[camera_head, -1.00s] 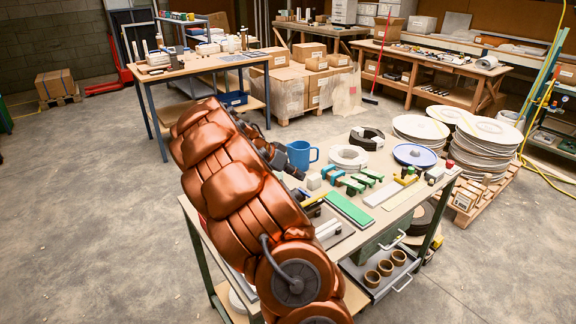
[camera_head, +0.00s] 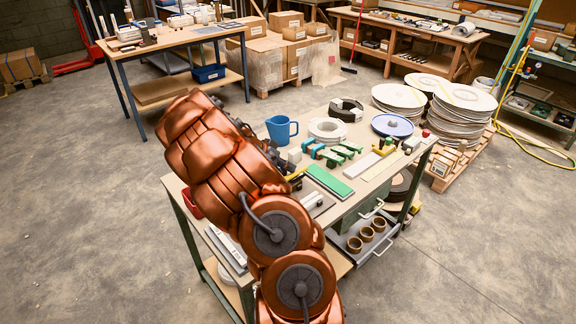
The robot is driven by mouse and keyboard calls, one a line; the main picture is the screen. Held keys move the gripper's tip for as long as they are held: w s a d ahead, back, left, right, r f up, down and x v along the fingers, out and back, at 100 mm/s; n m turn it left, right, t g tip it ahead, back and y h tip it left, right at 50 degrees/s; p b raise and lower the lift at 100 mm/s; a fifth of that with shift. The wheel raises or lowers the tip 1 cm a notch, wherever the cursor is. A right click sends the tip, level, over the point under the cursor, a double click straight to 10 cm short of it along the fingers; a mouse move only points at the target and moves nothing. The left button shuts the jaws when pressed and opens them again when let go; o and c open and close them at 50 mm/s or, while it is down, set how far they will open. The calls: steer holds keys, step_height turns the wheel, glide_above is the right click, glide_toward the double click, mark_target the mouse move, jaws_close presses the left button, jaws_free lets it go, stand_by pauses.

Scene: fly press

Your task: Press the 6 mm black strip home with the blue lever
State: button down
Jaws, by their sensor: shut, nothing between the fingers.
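My gripper (camera_head: 281,162) is a small dark shape at the far side of my copper-coloured arm, over the left part of the bench (camera_head: 362,194). It is shut and holds nothing; its fingertips are hard to make out. Close to its right, small green and teal-blue pieces (camera_head: 312,150) stand in a row. I cannot tell whether one of them is the blue lever. A yellow and black piece (camera_head: 297,184) shows beside my arm. I cannot pick out the 6 mm black strip; my arm hides part of the bench.
A blue mug (camera_head: 281,130), a white coil (camera_head: 327,130), a black coil (camera_head: 346,110) and a blue disc (camera_head: 392,125) stand along the back. A green bar (camera_head: 329,181) lies near the middle. An open drawer (camera_head: 376,259) juts out at the front right.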

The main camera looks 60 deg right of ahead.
mark_target(292, 177)
steer(key=shift+s+f+b, duration=0.1)
steer(key=shift+f+b, duration=0.2)
steer(key=shift+b, duration=0.9)
steer(key=b, duration=0.3)
steer(key=s+f+t+b, duration=0.1)
steer(key=b, duration=0.1)
steer(key=shift+a+f+m+b, duration=0.25)
steer(key=shift+f+m+b, duration=0.05)
steer(key=shift+b, duration=0.1)
steer(key=shift+s+a+f+b, duration=0.2)
steer(key=shift+s+b, duration=0.15)
steer(key=shift+b, duration=0.6)
steer(key=shift+w+d+r, duration=0.1)
steer(key=shift+d+r, duration=0.05)
steer(key=shift+r, duration=0.35)
steer(key=r, duration=0.3)
steer(key=shift+w+d+r+b, duration=0.1)
steer(key=shift+w+r+b, duration=0.05)
steer(key=shift+w+b, duration=0.2)
steer(key=b+v, duration=0.1)
steer(key=v, duration=0.9)
steer(key=shift+w+r+b, duration=0.15)
steer(key=shift+r+b, duration=0.2)
